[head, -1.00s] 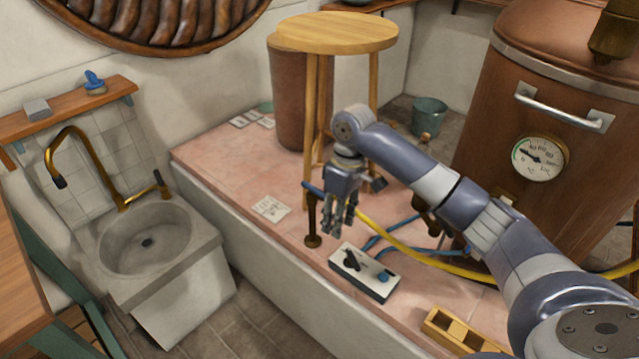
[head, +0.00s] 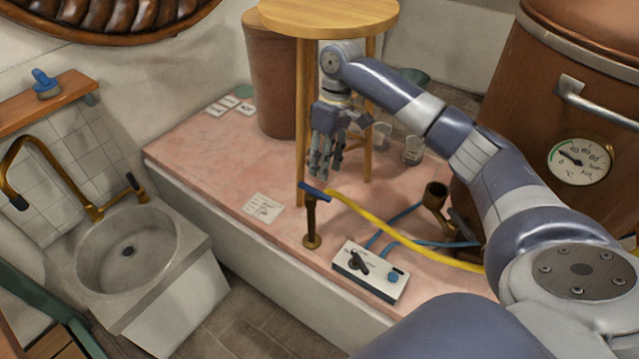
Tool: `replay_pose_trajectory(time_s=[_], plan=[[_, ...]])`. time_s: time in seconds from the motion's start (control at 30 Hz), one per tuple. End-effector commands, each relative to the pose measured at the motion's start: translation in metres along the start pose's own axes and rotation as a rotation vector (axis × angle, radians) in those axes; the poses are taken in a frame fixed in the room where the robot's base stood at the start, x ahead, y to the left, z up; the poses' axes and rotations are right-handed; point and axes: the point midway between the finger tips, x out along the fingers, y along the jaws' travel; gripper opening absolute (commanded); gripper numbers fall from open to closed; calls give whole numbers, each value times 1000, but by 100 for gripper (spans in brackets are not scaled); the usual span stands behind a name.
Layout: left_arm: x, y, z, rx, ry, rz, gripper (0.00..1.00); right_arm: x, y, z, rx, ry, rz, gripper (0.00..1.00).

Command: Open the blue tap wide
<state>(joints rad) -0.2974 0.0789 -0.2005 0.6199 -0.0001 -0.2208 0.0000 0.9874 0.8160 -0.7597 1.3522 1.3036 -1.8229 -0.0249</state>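The blue tap (head: 313,190) is a blue lever handle on top of a thin brown standpipe, which stands on the pink tiled ledge near its front edge. A yellow hose starts beside the handle. My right gripper (head: 326,172) points down just above and behind the handle, its fingers a little apart with nothing seen between them. I cannot tell whether a fingertip touches the handle. My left gripper is not in view.
A wooden stool (head: 318,18) stands close behind the gripper. A white control box (head: 369,272) and blue hoses lie right of the standpipe. A copper boiler (head: 480,120) fills the right. A stone sink (head: 128,245) is at the left.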

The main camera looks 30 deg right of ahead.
Motion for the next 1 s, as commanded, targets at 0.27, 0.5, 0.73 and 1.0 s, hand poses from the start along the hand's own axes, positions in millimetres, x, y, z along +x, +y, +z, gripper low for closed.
replay_pose_trajectory(time_s=[0.27, 0.5, 0.73, 1.0], plan=[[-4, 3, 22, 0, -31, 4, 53, 52, -1, 0, -2, -2, 0, 36], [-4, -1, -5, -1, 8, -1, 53, 73, 0, 0, -2, 0, 1, 36], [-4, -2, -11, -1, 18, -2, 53, 74, 0, 0, -2, 1, 1, 36], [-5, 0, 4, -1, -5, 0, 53, 74, 0, 0, -1, 1, 1, 0]])
